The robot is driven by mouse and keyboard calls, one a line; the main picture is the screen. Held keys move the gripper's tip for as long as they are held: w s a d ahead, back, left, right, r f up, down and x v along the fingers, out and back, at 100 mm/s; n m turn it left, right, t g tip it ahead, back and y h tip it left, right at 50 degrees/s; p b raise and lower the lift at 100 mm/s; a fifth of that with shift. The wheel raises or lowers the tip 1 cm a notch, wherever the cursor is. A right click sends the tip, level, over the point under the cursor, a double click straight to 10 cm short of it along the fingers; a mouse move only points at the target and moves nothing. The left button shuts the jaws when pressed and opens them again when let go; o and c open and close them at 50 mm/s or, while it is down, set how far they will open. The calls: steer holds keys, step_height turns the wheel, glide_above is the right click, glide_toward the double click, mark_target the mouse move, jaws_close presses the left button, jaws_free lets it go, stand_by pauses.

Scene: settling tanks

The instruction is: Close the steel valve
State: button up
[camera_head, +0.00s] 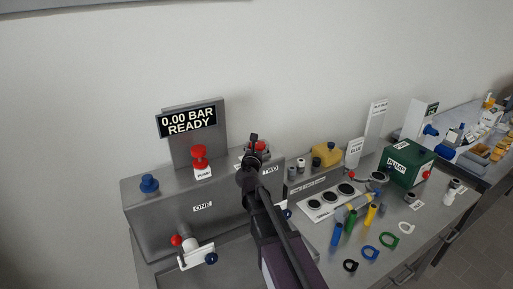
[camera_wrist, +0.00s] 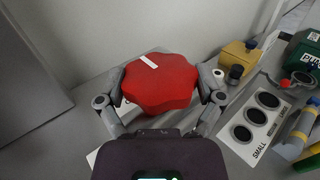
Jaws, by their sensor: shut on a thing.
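A red lobed handwheel (camera_wrist: 160,88) with a white mark on top fills the middle of the wrist view. My gripper (camera_wrist: 161,78) is shut on it, one finger on each side. In the head view the wheel (camera_head: 262,147) shows only in part behind my gripper (camera_head: 253,148), by the TWO label on the grey steel housing (camera_head: 150,225). What lies under the wheel is mostly hidden. A pale fitting (camera_head: 197,257) with a red knob and a blue knob is on the housing's front below ONE. I cannot tell by look which part is named the steel valve.
A display (camera_head: 188,121) reads 0.00 BAR READY above a red pump button (camera_head: 199,158). A blue knob (camera_head: 149,183) stands at left. To the right are a yellow block (camera_head: 326,154), a holed tray (camera_head: 330,199), coloured tubes and rings, and a green pump box (camera_head: 407,163).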

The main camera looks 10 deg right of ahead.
steer(key=shift+s, duration=0.1)
steer(key=o, duration=0.9)
steer(key=shift+c, duration=0.2)
steer(key=shift+s+r, duration=0.1)
steer(key=v, duration=1.1)
steer(key=shift+s+a, duration=0.25)
steer(key=shift+s, duration=0.1)
